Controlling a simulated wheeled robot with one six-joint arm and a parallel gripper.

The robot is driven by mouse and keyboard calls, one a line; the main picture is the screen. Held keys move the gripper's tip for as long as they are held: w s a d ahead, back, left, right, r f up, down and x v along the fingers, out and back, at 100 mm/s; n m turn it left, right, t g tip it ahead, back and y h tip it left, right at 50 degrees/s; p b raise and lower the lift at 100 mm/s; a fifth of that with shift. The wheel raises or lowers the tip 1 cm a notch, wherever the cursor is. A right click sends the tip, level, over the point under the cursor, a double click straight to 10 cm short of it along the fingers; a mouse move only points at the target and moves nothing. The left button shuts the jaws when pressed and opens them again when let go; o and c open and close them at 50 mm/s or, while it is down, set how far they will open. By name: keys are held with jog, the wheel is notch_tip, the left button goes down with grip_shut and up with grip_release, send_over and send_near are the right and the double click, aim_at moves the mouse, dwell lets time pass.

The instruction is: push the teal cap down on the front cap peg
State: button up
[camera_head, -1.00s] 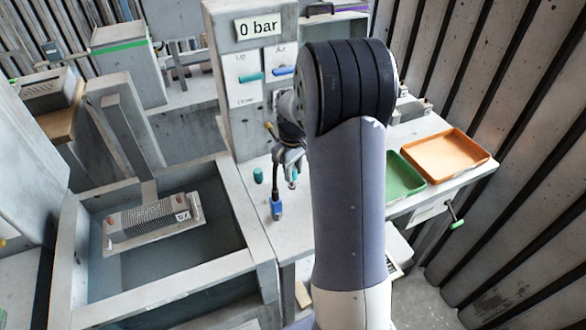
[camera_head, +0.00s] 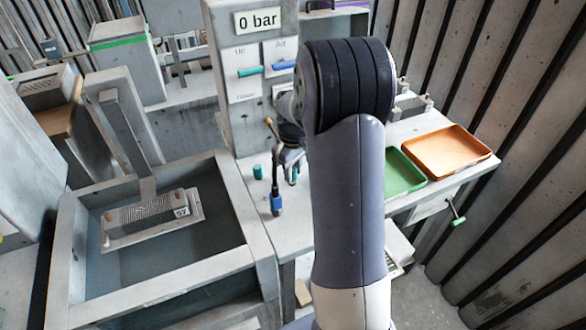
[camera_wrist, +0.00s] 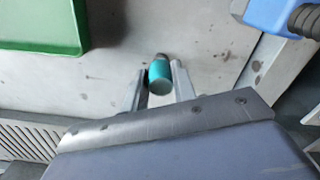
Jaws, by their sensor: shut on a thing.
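The teal cap (camera_wrist: 159,72) is between the two fingers of my gripper (camera_wrist: 161,84) in the wrist view, and the gripper is shut on it. A small dark round part shows just beyond the cap's far end; I cannot tell if this is the front cap peg or how far the cap sits on it. In the head view my gripper (camera_head: 291,168) is low over the bench, partly hidden by my arm, with a bit of teal at its tips. A second teal cylinder (camera_head: 258,171) stands on the bench to its left.
A blue-based tool with a long upright handle (camera_head: 276,204) stands close to the left of my gripper. A green tray (camera_head: 402,176) and an orange tray (camera_head: 447,155) lie to the right. A water tank (camera_head: 255,262) is at left.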

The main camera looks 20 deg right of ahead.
jog(key=shift+f, duration=0.55)
dwell(0.8)
jog(key=o, duration=1)
jog(key=shift+o, duration=0.2)
jog(key=shift+r, duration=0.1)
notch_tip(320, 180, up, 11)
jog(key=shift+f+b, duration=0.15)
jog(key=shift+b, duration=0.4)
jog(key=shift+f, duration=0.1)
notch_tip(320, 180, down, 11)
jog(key=shift+r+p, duration=0.15)
jog(key=shift+p, duration=0.2)
jog(key=shift+r, duration=0.4)
